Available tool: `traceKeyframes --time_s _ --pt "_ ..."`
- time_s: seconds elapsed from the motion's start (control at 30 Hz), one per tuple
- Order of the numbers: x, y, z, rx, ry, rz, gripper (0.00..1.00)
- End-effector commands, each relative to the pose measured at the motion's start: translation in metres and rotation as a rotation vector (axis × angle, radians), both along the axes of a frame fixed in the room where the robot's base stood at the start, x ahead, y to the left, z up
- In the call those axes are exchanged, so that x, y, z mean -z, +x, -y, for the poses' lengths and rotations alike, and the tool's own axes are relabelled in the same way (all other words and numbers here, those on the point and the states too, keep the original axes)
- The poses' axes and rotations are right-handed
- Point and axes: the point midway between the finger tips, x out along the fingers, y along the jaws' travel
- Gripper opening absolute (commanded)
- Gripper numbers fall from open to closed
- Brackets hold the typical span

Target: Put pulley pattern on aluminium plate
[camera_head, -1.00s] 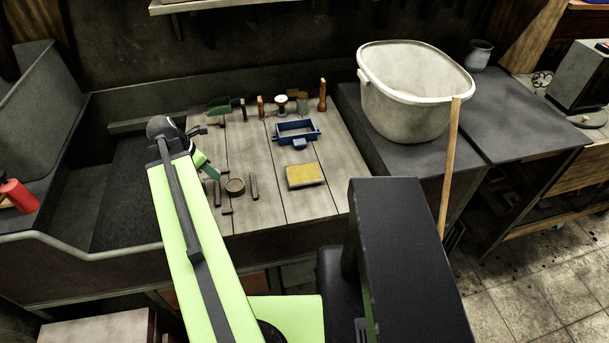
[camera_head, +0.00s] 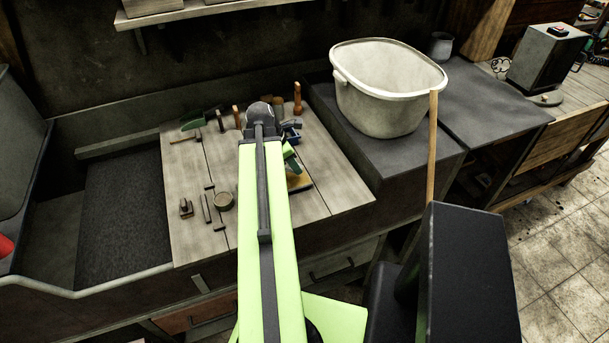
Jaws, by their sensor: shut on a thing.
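My gripper (camera_head: 292,164) is at the end of my green arm, over the right part of the wooden board. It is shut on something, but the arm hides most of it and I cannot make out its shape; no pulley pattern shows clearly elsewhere. A round tin-like piece (camera_head: 224,201) lies left of the arm.
The wooden board (camera_head: 185,240) also carries small dark bars, a green trowel (camera_head: 193,121) and handled tools along its back.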

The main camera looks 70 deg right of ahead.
Motion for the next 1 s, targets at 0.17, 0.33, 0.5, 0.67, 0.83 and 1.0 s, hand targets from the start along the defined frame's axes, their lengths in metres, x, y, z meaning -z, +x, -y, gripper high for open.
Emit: traceKeyframes --time_s 0.17,0.33,0.5,0.67,0.83,1.0 --pt "-0.001 0.01 -0.006 -0.018 0.0 0.0 0.0" --pt "-0.028 -0.018 -0.004 -0.042 0.002 0.004 0.0" --pt "-0.065 -0.073 0.001 -0.086 0.007 0.001 0.0" --pt "-0.075 -0.098 0.011 -0.108 0.022 -0.004 0.0" --pt "-0.063 -0.09 0.012 -0.114 0.023 -0.005 0.0" --pt "-0.034 -0.049 0.004 -0.12 0.014 -0.005 0.0"
